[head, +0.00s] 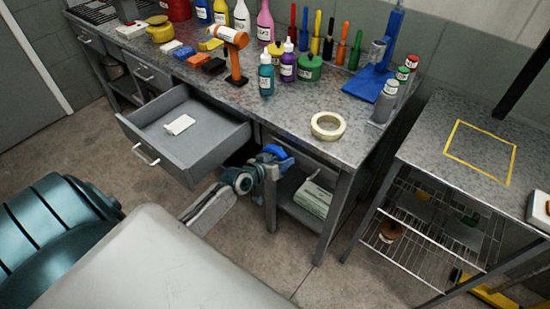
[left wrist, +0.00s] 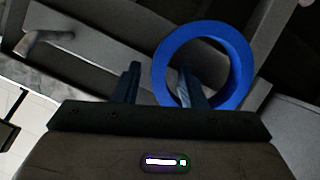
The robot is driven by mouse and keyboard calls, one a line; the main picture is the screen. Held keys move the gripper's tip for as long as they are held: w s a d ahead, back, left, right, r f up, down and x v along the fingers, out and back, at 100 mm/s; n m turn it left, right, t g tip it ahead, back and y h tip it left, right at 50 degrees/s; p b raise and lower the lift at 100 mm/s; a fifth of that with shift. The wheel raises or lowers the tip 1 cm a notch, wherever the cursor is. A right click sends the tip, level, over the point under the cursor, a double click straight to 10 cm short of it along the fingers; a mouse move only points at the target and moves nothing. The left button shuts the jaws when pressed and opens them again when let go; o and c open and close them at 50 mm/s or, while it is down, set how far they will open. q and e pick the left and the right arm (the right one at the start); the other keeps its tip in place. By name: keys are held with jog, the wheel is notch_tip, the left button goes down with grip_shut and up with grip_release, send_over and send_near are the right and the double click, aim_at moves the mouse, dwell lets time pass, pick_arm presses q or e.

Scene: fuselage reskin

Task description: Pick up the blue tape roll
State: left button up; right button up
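The blue tape roll (left wrist: 238,62) is a ring at my left gripper (left wrist: 160,80) in the left wrist view. My left gripper's two dark fingers stand a little apart, the right one showing against the roll's hole and the left one just outside its rim. In the head view the blue roll (head: 277,151) is at the end of my left gripper (head: 265,160), clear of the tabletop, beside the open drawer's right front corner. It appears held, though the contact is partly hidden. My right gripper is not in view.
The open drawer (head: 217,146) juts out from the workbench (head: 296,119) and holds a small white item (head: 179,124). A cream tape roll (head: 327,125) lies on the benchtop near its front edge. Bottles and tools crowd the back. A wire-shelf table (head: 430,140) stands right.

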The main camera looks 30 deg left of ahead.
pick_arm(q)
jog(key=shift+x, duration=0.8)
jog(key=shift+s, duration=0.1)
grip_shut()
jog(key=shift+r, duration=0.1)
